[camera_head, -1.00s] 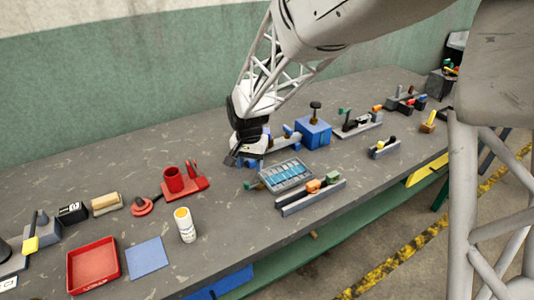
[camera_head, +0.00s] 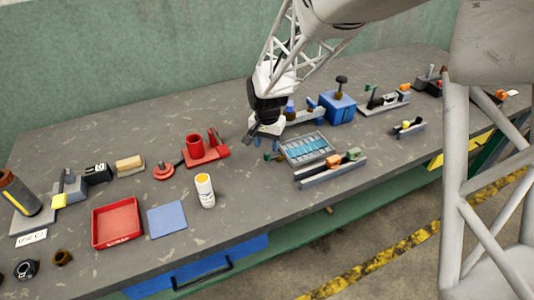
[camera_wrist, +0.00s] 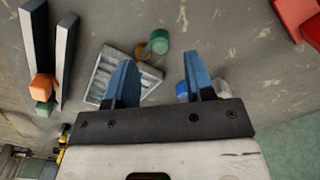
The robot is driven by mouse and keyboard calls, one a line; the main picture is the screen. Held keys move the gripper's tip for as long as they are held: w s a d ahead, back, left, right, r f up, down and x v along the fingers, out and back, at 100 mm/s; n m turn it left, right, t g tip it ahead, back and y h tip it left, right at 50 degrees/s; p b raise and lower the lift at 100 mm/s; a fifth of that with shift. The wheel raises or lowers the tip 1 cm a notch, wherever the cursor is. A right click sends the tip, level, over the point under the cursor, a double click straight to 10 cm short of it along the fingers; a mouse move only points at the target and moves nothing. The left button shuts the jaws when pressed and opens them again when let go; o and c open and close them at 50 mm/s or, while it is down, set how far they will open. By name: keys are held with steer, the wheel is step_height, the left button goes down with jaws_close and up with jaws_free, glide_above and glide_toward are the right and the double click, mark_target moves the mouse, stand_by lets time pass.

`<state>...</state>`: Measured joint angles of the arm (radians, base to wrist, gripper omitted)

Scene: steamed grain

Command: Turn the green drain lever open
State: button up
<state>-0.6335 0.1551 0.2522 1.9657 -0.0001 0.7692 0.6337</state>
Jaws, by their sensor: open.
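The green drain lever (camera_wrist: 159,42) has a rounded green end on a brownish pivot at the edge of a grey ribbed tray (camera_wrist: 108,68). In the head view, the lever (camera_head: 270,157) shows small at the near left corner of the tray, which has a blue-tinted surface (camera_head: 305,148). My gripper (camera_wrist: 159,75) is open, with two blue fingers apart and nothing between them. In the wrist view the lever appears ahead of the gap between the fingers, apart from both. In the head view my gripper (camera_head: 263,134) hangs just behind the lever. The left finger partly covers the tray in the wrist view.
A red holder (camera_head: 207,150) and a white bottle (camera_head: 205,190) are to the left. Bare bench lies between bottle and tray.

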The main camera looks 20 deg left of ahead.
mark_target(267, 153)
steer(key=shift+f, duration=2.4)
steer(key=shift+c, duration=0.3)
jaws_close()
